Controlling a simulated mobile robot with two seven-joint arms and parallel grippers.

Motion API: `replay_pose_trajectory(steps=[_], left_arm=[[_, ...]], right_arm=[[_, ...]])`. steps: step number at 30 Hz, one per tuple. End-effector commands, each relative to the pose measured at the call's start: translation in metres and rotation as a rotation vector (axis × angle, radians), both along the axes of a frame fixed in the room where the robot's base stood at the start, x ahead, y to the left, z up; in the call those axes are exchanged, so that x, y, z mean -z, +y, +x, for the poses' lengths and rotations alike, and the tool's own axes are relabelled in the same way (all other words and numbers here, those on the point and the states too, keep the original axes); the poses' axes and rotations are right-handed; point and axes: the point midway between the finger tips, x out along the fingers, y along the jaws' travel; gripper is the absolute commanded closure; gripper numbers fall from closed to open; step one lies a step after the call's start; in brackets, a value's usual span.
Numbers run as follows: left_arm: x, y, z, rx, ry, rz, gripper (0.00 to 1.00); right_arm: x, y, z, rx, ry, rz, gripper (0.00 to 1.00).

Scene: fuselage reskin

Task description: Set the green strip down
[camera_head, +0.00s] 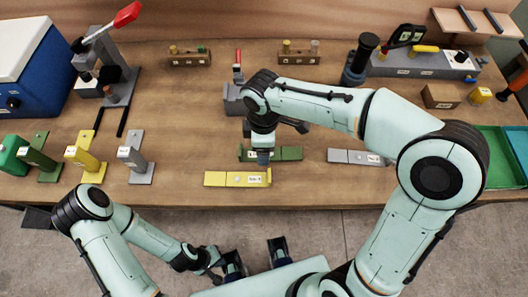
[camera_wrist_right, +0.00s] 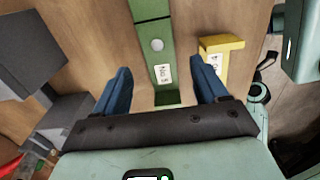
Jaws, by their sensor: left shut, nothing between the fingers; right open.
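The green strip (camera_head: 288,154) lies flat on the wooden table near its front edge, between the yellow strip and the small grey machine. It also shows in the right wrist view (camera_wrist_right: 157,45), with a white label and a round spot. My right gripper (camera_head: 263,156) is over the strip and hides part of it. In the wrist view its blue fingers (camera_wrist_right: 161,68) are open, one on each side of the strip, with gaps to it. My left gripper (camera_head: 214,264) is shut and empty, low in front of the table.
A yellow strip (camera_head: 226,179) lies in front of the green one, and a grey strip (camera_head: 346,156) lies to its right. A grey machine (camera_head: 234,99) stands behind. Several angled brackets (camera_head: 88,158) stand at the left. A green tray (camera_head: 495,150) is at the right.

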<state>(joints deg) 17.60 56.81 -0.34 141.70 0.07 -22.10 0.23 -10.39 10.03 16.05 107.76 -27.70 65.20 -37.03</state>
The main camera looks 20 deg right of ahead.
Motion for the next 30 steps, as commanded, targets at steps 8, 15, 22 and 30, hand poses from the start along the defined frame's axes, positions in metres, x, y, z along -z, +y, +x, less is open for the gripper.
replay_pose_trajectory(steps=[8,15,22,30], left_arm=[[0.004,0.0,-0.002,0.0,0.002,0.0,1.0],[0.004,0.0,-0.001,0.001,0.002,-0.001,1.0],[0.004,0.0,-0.001,0.0,0.002,0.0,1.0],[0.003,0.0,-0.001,0.0,0.001,0.0,1.0]], right_arm=[[0.028,0.0,0.0,0.0,0.0,0.0,0.28],[0.028,0.0,0.0,0.0,0.0,0.0,0.44],[0.028,0.0,0.0,0.0,-0.001,0.0,0.96],[0.025,0.0,0.0,0.0,-0.001,0.0,0.96]])
